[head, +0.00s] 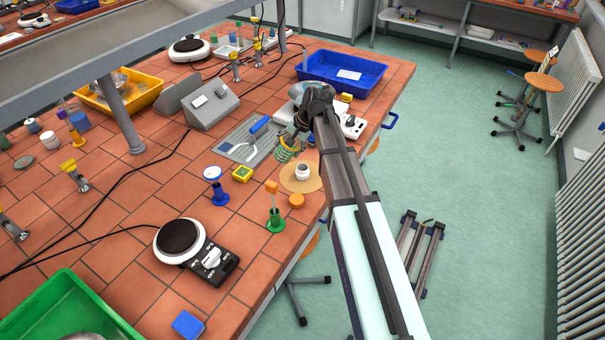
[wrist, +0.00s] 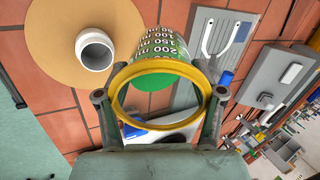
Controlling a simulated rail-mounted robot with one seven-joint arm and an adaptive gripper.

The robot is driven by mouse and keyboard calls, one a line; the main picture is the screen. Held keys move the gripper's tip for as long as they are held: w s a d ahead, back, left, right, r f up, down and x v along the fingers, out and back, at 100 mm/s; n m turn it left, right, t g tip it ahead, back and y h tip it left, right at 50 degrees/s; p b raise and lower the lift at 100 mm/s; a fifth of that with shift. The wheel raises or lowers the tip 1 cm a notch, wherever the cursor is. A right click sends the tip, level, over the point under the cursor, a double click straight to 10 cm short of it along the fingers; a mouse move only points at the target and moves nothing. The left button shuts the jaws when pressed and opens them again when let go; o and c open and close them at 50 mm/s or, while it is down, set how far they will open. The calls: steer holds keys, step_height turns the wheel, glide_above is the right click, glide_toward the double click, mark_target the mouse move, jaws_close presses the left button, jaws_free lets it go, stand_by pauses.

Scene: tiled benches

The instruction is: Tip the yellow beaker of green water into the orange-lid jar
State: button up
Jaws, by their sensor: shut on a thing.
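My gripper (head: 301,128) is shut on the yellow-rimmed beaker (head: 287,152), which is clear with printed volume marks. In the wrist view the beaker's yellow rim (wrist: 122,78) sits between the two fingers, and green water (wrist: 152,82) shows inside. The beaker is held above the bench; its exact tilt is hard to tell. The white jar (head: 302,171) stands open on a round tan mat (head: 313,184), just beside and below the beaker in the head view. The jar's open mouth (wrist: 95,50) is left of the beaker in the wrist view. An orange lid (head: 297,200) lies near the mat.
A blue-topped stand (head: 218,191), a yellow block (head: 242,174) and a green-based orange piece (head: 275,215) stand close by. A grey tray with tools (head: 240,143) and a blue tray (head: 340,76) lie behind. A hotplate (head: 180,240) is in front. The bench edge is right of the mat.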

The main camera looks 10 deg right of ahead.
steer(key=shift+t+y+b, duration=0.7)
steer(key=shift+y+b, duration=0.4)
steer(key=shift+b, duration=0.5)
stand_by(5.7)
steer(key=shift+f+y+b, duration=0.1)
steer(key=shift+y+b, duration=0.2)
steer(key=shift+b, duration=0.3)
